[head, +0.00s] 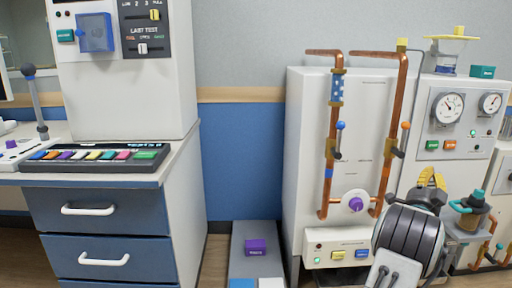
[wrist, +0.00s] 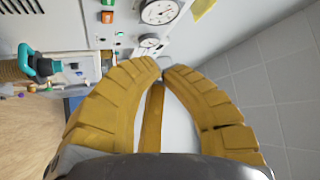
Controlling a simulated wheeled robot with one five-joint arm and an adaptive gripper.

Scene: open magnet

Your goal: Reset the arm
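My gripper (head: 431,176) has yellow fingers and shows at the right in the head view, raised in front of the white machine with gauges. In the wrist view the two fingers of my gripper (wrist: 162,70) curve inward and their tips come together with almost no gap. Nothing is seen held at the tips. A thin yellow-brown strip shows between the fingers; I cannot tell what it is. My dark arm is bent below the gripper and hides part of the machine's lower front.
A white cabinet with copper pipes (head: 333,110) stands left of my arm. A gauge panel (head: 462,107) and a teal-handled valve (head: 473,203) are close on the right. A drawer desk (head: 100,208) stands left. A grey pedestal with a purple button (head: 256,247) is between.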

